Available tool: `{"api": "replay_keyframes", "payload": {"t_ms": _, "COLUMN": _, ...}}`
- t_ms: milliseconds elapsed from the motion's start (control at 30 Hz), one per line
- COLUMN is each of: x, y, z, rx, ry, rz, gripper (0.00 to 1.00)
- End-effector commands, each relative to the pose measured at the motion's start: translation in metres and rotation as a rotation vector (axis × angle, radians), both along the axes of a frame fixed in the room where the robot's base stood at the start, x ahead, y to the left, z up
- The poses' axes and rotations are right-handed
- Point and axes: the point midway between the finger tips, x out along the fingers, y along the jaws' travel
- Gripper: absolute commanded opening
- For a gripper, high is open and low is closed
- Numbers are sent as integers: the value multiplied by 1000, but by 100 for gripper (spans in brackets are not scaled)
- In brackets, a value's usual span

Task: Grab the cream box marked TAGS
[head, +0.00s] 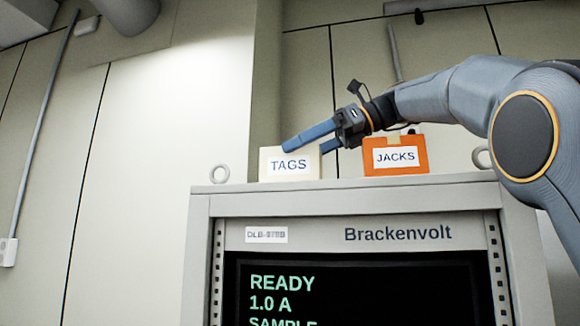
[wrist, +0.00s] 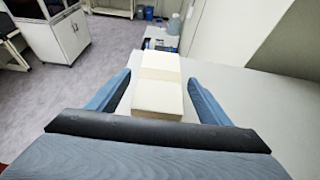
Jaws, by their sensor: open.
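The cream box marked TAGS (head: 289,170) stands on top of the grey cabinet, at its left part. My gripper (head: 308,146) is open, with its blue fingers pointing left at the upper part of the box in the head view. In the wrist view the pale box (wrist: 157,85) lies ahead, between the two open fingers (wrist: 158,92) as seen from here, with a visible gap on each side. Whether any finger touches it cannot be told.
An orange box marked JACKS (head: 395,157) stands to the right of the cream box, below my arm. Metal lifting rings (head: 219,173) stand at the cabinet's top corners. The bare cabinet top (wrist: 240,95) extends to the right in the wrist view. A wall (wrist: 230,30) rises beyond it.

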Motion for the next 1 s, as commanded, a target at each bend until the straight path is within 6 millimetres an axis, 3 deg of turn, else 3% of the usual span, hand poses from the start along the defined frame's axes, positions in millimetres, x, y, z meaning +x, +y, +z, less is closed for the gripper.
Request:
{"api": "replay_keyframes", "payload": {"t_ms": 200, "x": 1, "y": 22, "z": -7, "rx": 1, "ry": 0, "rz": 4, "gripper": 73}}
{"api": "replay_keyframes", "payload": {"t_ms": 433, "x": 2, "y": 23, "z": -8, "rx": 1, "ry": -1, "rz": 4, "gripper": 73}}
{"api": "replay_keyframes", "payload": {"t_ms": 733, "x": 2, "y": 23, "z": -8, "rx": 1, "ry": -1, "rz": 4, "gripper": 25}}
{"api": "replay_keyframes", "payload": {"t_ms": 1000, "x": 2, "y": 23, "z": -8, "rx": 1, "ry": -2, "rz": 4, "gripper": 25}}
